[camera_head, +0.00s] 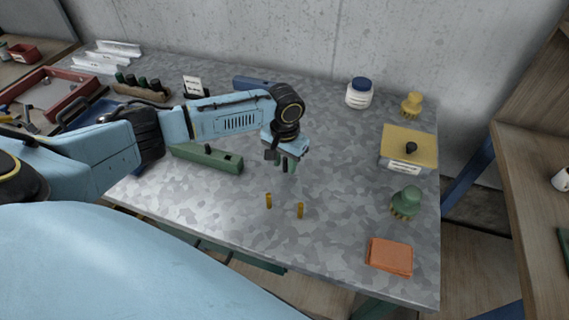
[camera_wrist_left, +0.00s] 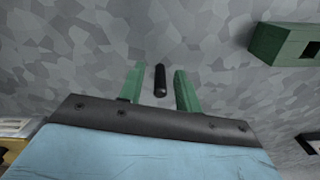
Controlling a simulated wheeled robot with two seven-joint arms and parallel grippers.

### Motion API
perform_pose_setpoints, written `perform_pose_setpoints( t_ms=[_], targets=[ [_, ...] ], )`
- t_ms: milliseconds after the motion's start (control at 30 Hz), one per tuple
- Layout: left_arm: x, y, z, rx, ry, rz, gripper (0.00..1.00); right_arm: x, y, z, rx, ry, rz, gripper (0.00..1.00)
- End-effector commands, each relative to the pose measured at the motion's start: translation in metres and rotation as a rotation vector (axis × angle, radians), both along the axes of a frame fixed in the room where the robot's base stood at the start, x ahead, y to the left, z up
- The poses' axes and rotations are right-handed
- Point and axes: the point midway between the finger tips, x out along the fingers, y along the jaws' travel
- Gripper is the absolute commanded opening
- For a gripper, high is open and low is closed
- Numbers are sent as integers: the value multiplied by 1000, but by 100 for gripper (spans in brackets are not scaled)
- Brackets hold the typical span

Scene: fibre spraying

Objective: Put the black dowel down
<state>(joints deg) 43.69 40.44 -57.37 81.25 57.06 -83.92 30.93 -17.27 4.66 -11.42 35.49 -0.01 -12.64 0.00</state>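The black dowel (camera_wrist_left: 160,80) shows in the left wrist view between the two green fingers of my left gripper (camera_wrist_left: 158,86). There is a visible gap between the dowel and each finger, so the gripper is open around it and not closed on it. In the head view my left gripper (camera_head: 286,162) points down over the middle of the grey table (camera_head: 340,190). The dowel is a small dark shape at its fingertips there, partly hidden. I cannot tell whether the dowel touches the table. My right gripper is not in view.
Two brass pegs (camera_head: 268,200) stand in front of the gripper. A green block (camera_head: 207,158) with a slot lies to its left. A green brush (camera_head: 405,202), an orange cloth (camera_head: 390,256) and a yellow-lidded box (camera_head: 408,150) are on the right. The table between is clear.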

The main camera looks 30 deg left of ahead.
Motion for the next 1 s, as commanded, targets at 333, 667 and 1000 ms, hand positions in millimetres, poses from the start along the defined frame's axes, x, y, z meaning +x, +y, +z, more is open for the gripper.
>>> perform_pose_setpoints(
  t_ms=[333, 667, 1000],
  targets=[
    [1, 0, 75, -1, -4, 0, 34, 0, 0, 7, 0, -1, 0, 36],
    [0, 0, 110, 0, 0, 1, 34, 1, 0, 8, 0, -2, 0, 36],
    [0, 1, 111, 0, 0, 1, 34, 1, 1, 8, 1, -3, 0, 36]
  ],
)
